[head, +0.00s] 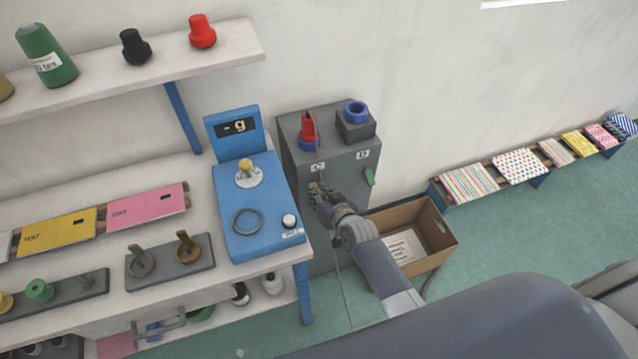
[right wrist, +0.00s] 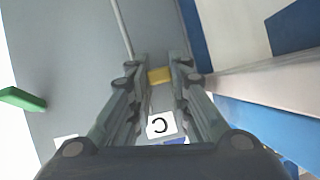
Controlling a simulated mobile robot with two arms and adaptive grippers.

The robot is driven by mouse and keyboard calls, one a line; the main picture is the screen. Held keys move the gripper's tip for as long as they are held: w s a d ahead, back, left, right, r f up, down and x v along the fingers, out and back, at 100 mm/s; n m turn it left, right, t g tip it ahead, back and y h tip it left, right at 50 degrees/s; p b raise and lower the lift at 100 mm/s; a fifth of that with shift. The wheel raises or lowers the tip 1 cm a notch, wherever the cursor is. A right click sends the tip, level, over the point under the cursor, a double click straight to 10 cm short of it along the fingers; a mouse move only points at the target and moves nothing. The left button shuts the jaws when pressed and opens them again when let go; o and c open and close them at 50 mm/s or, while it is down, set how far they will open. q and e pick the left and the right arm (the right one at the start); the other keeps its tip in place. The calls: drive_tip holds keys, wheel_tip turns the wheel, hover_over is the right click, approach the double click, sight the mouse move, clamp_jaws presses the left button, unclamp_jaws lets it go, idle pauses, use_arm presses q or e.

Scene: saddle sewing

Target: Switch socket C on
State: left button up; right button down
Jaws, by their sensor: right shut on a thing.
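A grey cabinet (head: 345,155) stands beside the blue machine. On its top a red plug (head: 307,128) sits in a blue-ringed socket at the C side. The label C (head: 318,167) is on the front face; it also shows in the right wrist view (right wrist: 161,125). My right gripper (head: 318,191) is at the front face just below this label. In the right wrist view its fingers (right wrist: 160,74) are shut on a small yellow switch lever (right wrist: 159,76), which the fingers mostly hide in the head view. My left gripper is not in view.
A green lever (head: 369,177) is below label D (head: 362,155), right of my gripper. A blue-ringed socket (head: 356,112) on the D side is empty. A thin cable hangs down the cabinet front. A cardboard box (head: 440,240) stands on the floor at right.

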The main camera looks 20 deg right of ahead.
drive_tip(key=r+g+p, duration=0.1)
drive_tip(key=p, duration=0.2)
drive_tip(key=r+g+p, duration=0.1)
drive_tip(key=g+p, duration=0.1)
drive_tip(key=p, duration=0.1)
drive_tip(key=shift+w, duration=0.25)
drive_tip(key=shift+w+r+g+p, duration=0.15)
drive_tip(key=shift+g+p, duration=0.45)
drive_tip(key=shift+w+g+h+p, duration=0.1)
drive_tip(key=shift+g+h+p, duration=0.25)
drive_tip(key=shift+g, duration=0.35)
drive_tip(key=c, duration=1.5)
unclamp_jaws()
drive_tip(key=shift+r, duration=0.1)
drive_tip(key=shift+v, duration=5.9)
drive_tip(key=shift+d, duration=0.1)
